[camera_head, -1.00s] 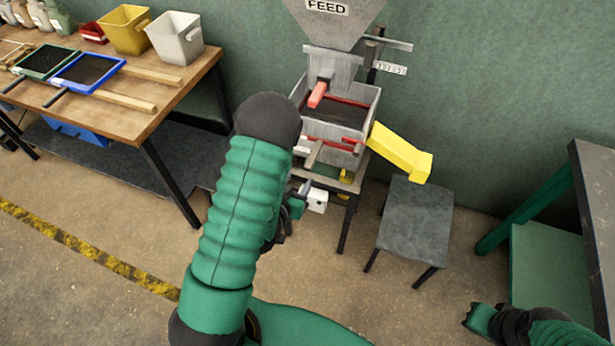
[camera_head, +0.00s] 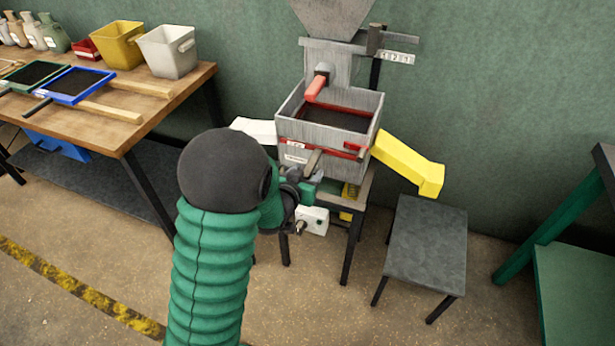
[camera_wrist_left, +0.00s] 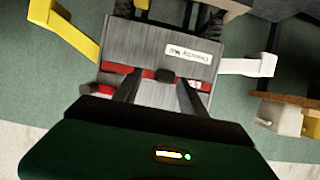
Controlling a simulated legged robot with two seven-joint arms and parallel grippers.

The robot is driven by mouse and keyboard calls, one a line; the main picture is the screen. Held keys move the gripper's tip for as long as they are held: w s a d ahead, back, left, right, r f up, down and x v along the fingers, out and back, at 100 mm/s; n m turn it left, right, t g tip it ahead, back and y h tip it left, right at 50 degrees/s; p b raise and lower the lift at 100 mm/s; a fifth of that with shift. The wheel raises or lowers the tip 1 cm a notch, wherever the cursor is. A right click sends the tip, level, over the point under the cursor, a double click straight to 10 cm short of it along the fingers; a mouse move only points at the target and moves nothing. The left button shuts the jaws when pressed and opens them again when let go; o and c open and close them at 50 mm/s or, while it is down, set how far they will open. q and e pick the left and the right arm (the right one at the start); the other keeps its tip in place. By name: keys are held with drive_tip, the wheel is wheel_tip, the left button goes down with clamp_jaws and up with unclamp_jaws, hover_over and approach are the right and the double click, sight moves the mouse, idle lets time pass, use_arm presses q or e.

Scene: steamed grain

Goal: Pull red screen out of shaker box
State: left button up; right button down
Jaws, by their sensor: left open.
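The grey shaker box (camera_head: 332,158) stands under the feed hopper. The red screen (camera_head: 340,150) shows as a red strip across the box's front, with a short handle (camera_head: 312,160) sticking out. My left gripper (camera_wrist_left: 158,88) is open, with one finger on each side of the handle; contact cannot be told. In the head view my left gripper (camera_head: 302,176) is partly hidden by my arm. My right gripper is out of view.
A yellow chute (camera_head: 408,162) juts out right of the box, and a white chute (camera_head: 254,130) left. A grey stool (camera_head: 428,240) stands at the right. A wooden bench (camera_head: 165,118) with trays and buckets is at the left. A red lever (camera_head: 316,86) hangs above the box.

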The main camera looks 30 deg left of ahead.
use_arm(q)
drive_tip(key=shift+a+f, duration=0.1)
drive_tip(key=shift+a, duration=0.3)
drive_tip(key=shift+w+d, duration=0.1)
drive_tip(key=shift+d, duration=0.2)
drive_tip(key=c, duration=0.9)
clamp_jaws()
drive_tip(key=shift+a, duration=0.1)
drive_tip(key=shift+o, duration=1.3)
unclamp_jaws()
clamp_jaws()
